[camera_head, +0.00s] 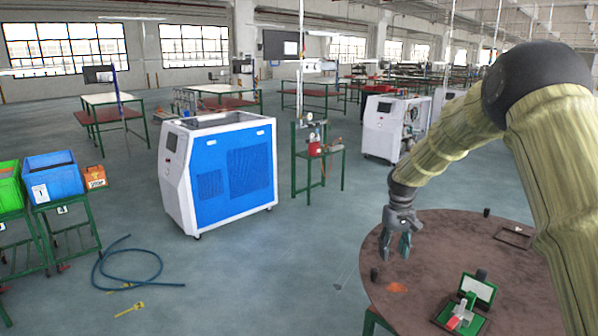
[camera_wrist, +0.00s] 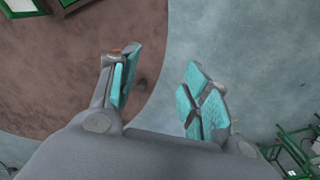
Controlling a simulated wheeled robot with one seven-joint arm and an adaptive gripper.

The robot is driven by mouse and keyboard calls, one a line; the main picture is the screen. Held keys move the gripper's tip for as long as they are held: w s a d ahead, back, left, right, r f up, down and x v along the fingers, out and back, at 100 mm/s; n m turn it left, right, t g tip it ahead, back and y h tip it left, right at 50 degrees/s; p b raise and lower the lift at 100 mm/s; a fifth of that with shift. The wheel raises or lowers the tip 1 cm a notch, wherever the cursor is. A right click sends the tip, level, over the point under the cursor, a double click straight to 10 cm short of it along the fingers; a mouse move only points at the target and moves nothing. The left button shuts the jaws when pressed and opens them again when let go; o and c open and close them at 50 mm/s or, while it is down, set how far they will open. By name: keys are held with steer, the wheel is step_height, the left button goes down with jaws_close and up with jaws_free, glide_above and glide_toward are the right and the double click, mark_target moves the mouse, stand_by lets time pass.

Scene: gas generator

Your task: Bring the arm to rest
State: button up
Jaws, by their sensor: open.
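My gripper (camera_head: 395,246) hangs from my bent arm over the left edge of the round brown table (camera_head: 420,300), its fingers pointing down. In the wrist view my gripper (camera_wrist: 162,95) shows two teal-padded fingers set wide apart, with nothing between them. The edge of the round table (camera_wrist: 60,110) runs under the left finger, and grey floor lies below the right one. My arm is raised at the right side of the head view.
On the table are a small dark cylinder (camera_head: 374,275), an orange patch (camera_head: 397,288), a green-framed device (camera_head: 478,288) and another dark cylinder (camera_head: 486,212). A blue-and-white machine (camera_head: 235,175) stands on the floor to the left. A blue hose (camera_head: 125,275) lies on the floor. Floor between machine and table is clear.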

steer(key=s+a+f, duration=0.2)
steer(key=s+f, duration=0.9)
steer(key=f, duration=0.4)
steer(key=s+a+f, duration=0.2)
steer(key=s+f, duration=0.9)
steer(key=f, duration=0.4)
steer(key=s+a+f+m, duration=0.1)
steer(key=s+f, duration=0.3)
steer(key=s, duration=0.5)
steer(key=s+a+f, duration=0.1)
steer(key=s+f, duration=0.2)
steer(key=s, duration=2.3)
step_height(320, 180, down, 16)
steer(key=b, duration=1.5)
steer(key=shift+r+m, duration=0.25)
steer(key=shift+m, duration=0.05)
steer(key=shift+d, duration=0.1)
